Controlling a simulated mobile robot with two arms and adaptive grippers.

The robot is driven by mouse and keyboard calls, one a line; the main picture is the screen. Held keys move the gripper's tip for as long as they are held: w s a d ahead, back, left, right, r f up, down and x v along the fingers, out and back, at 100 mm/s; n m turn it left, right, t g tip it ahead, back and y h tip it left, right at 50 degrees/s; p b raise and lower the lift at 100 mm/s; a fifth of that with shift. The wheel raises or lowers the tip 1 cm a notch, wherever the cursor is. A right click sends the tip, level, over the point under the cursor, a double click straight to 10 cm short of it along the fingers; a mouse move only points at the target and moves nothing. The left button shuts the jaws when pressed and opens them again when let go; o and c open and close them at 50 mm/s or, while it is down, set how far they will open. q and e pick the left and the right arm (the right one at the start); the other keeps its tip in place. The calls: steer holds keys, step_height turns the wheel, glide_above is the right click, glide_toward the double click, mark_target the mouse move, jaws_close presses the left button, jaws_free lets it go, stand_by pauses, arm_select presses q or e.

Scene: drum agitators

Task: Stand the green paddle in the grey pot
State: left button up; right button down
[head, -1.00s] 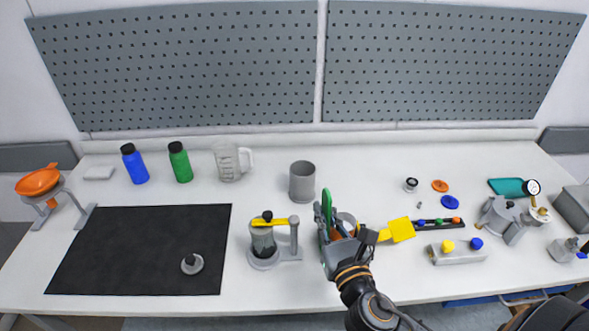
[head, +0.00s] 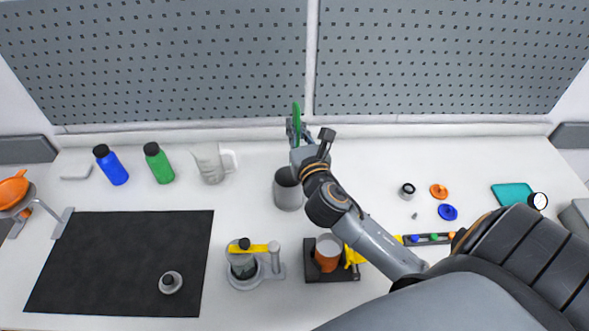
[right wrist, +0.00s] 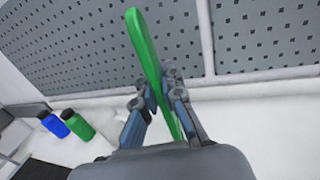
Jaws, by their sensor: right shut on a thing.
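The green paddle (head: 297,117) is held upright in my right gripper (head: 296,132), its rounded green end pointing up. In the right wrist view the paddle (right wrist: 146,50) runs between the two fingers of the right gripper (right wrist: 157,92), which are shut on it. The grey pot (head: 288,190) stands upright on the white table, just below the gripper in the head view. The gripper is raised and appears above or behind the pot; the paddle's lower end is hidden by the gripper. My left gripper is not in view.
A dark holder with an orange and grey cup (head: 327,254) stands in front of the pot. A grey stand with a yellow bar (head: 243,266) is left of it. A clear jug (head: 210,163), green bottle (head: 159,163) and blue bottle (head: 112,166) stand at back left. A black mat (head: 110,255) lies left.

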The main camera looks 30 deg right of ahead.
step_height(320, 180, down, 8)
steer(key=shift+d+f+b, duration=0.1)
steer(key=shift+f+b, duration=0.1)
steer(key=shift+b, duration=0.55)
step_height(320, 180, down, 4)
steer(key=shift+f+b, duration=0.25)
steer(key=shift+b, duration=0.65)
steer(key=shift+w, duration=0.1)
steer(key=shift+f, duration=0.2)
steer(key=c, duration=1.5)
jaws_free()
steer(key=shift+o, duration=0.2)
steer(key=shift+r, duration=0.1)
